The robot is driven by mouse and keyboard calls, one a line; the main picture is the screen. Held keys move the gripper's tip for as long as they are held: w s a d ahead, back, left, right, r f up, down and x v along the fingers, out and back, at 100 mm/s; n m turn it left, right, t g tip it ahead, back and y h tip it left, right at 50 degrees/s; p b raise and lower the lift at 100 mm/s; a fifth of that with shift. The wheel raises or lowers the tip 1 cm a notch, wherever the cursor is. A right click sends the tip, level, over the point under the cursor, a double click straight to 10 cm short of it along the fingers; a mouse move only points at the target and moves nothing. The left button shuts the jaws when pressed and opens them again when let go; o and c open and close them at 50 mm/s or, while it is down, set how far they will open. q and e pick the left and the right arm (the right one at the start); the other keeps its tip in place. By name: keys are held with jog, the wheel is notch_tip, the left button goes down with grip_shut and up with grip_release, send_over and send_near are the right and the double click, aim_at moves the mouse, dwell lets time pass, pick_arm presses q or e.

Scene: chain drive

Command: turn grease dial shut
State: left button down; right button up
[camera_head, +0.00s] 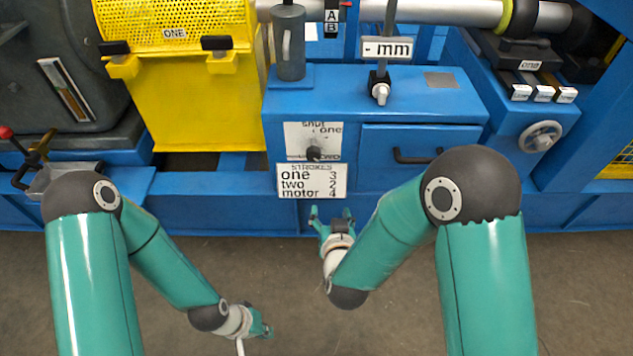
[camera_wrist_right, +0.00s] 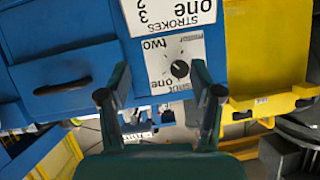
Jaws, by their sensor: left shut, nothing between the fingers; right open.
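The grease dial (camera_head: 314,153) is a small dark knob on a white plate on the front of the blue cabinet. The plate reads "shut" at upper left, "one" at upper right and "two" below. In the right wrist view, upside down, the dial (camera_wrist_right: 180,68) shows beyond my fingers; which mark it points at is unclear. My right gripper (camera_head: 332,214) is open and empty, below the plates and apart from the dial. Its spread fingers also frame the right wrist view (camera_wrist_right: 160,93). My left gripper (camera_head: 264,331) is shut and empty, low over the floor.
A strokes plate (camera_head: 312,181) sits just below the dial plate. A drawer with a black handle (camera_head: 418,156) is right of the dial. A yellow guard (camera_head: 205,110) stands to the left. A grey oil can (camera_head: 289,45) is above. The floor in front is clear.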

aim_at(314, 159)
jog(key=a+r+t+h+b, duration=0.1)
jog(key=a+r+t+b, duration=0.1)
jog(key=a+t+b, duration=0.45)
pick_arm(q)
notch_tip(314, 159, down, 14)
jog(key=b, duration=0.4)
jog(key=shift+r, duration=0.15)
pick_arm(e)
jog(key=shift+g, duration=0.85)
jog(key=w, duration=0.5)
jog(key=w+d, duration=0.1)
jog(key=w, duration=0.5)
jog(key=w+d, duration=0.1)
jog(key=w, duration=0.5)
jog(key=shift+d+f, duration=0.15)
jog(key=shift+d, duration=0.05)
jog(key=c, duration=1.1)
jog(key=shift+d, duration=0.25)
jog(key=shift+c, duration=0.2)
jog(key=shift+a, duration=0.1)
